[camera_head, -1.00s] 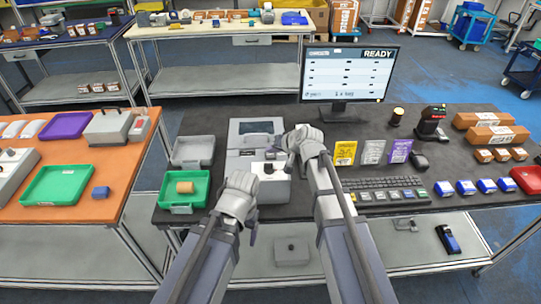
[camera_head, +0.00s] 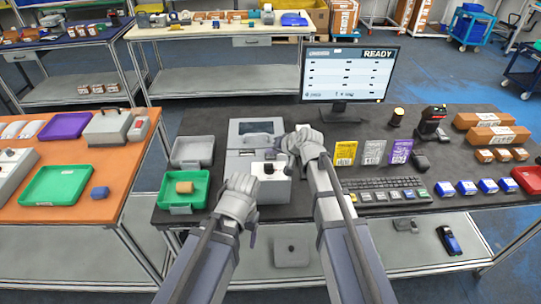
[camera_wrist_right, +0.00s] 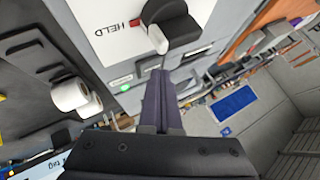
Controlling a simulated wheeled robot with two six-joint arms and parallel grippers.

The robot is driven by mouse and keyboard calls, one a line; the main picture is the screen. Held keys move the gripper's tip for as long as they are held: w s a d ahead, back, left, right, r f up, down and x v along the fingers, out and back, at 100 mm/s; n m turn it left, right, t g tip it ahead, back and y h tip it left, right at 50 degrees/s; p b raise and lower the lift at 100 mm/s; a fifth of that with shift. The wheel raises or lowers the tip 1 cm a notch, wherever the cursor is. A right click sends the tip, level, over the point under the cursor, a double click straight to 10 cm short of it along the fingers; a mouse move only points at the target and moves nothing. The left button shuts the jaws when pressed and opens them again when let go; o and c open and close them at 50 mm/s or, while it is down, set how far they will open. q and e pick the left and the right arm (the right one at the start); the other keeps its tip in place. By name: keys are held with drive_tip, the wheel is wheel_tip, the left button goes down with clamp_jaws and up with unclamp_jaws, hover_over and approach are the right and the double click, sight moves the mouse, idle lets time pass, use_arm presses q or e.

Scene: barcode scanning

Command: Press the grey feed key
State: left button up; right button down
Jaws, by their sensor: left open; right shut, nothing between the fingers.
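A grey machine (camera_head: 256,133) with a dark window stands at the middle of the dark table. In front of it is a light box (camera_head: 275,190) with a black knob. My right gripper (camera_head: 290,146) is shut and empty, above the back right of this box. A green light (camera_wrist_right: 123,88) shows nearby. I cannot single out the grey feed key. My left gripper (camera_head: 242,180) is open and empty, left of the light box.
A monitor (camera_head: 349,73) reading READY stands behind. A keyboard (camera_head: 378,184), pouches and small boxes lie at right.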

sight(272, 157)
drive_tip(key=shift+r, duration=0.1)
drive_tip(key=shift+r+p, duration=0.7)
drive_tip(key=shift+p, duration=0.15)
wheel_tip(272, 157, up, 5)
drive_tip(key=p, duration=0.5)
drive_tip(key=shift+r, duration=0.1)
idle(0.6)
